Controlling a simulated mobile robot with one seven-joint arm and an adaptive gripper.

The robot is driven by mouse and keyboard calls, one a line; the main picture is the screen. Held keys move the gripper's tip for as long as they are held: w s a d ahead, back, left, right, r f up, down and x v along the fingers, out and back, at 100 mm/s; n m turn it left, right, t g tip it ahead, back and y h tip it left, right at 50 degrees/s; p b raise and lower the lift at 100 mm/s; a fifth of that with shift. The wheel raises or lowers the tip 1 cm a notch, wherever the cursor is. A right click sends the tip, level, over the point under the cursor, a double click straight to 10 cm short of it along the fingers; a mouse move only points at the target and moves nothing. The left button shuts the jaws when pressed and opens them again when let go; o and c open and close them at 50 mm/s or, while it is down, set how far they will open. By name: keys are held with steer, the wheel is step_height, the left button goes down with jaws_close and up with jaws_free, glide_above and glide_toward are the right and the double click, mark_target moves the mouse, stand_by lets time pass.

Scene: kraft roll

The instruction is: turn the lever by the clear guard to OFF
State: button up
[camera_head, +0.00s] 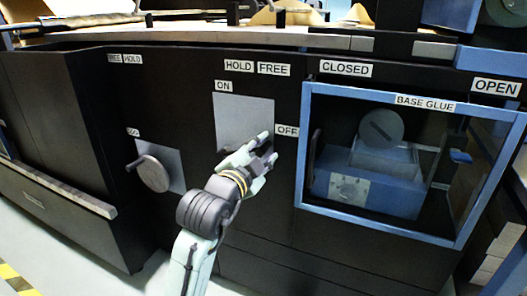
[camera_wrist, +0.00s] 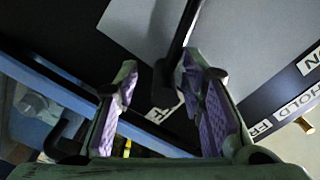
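The grey plate (camera_head: 243,112) carries an ON label (camera_head: 224,87) at its upper left and an OFF label (camera_head: 287,131) at its right edge, beside the clear guard (camera_head: 309,150) in its blue frame. My gripper (camera_head: 267,148) is in front of the plate's lower right and hides the lever in the head view. In the wrist view the dark lever (camera_wrist: 178,48) reaches down between the two purple-padded fingers of my gripper (camera_wrist: 160,75). A clear gap separates it from the left finger. It is close to the right finger; I cannot tell if they touch. The OFF label is partly hidden there.
Behind the guard are a round grey disc (camera_head: 381,129) and a blue box (camera_head: 397,191). Left of my arm is a round knob (camera_head: 154,174) on another plate. HOLD and FREE labels sit above the lever plate. A ledge (camera_head: 225,43) runs along the top.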

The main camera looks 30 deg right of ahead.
steer(key=v, duration=0.7)
steer(key=shift+s+a, duration=0.15)
steer(key=shift+a, duration=0.05)
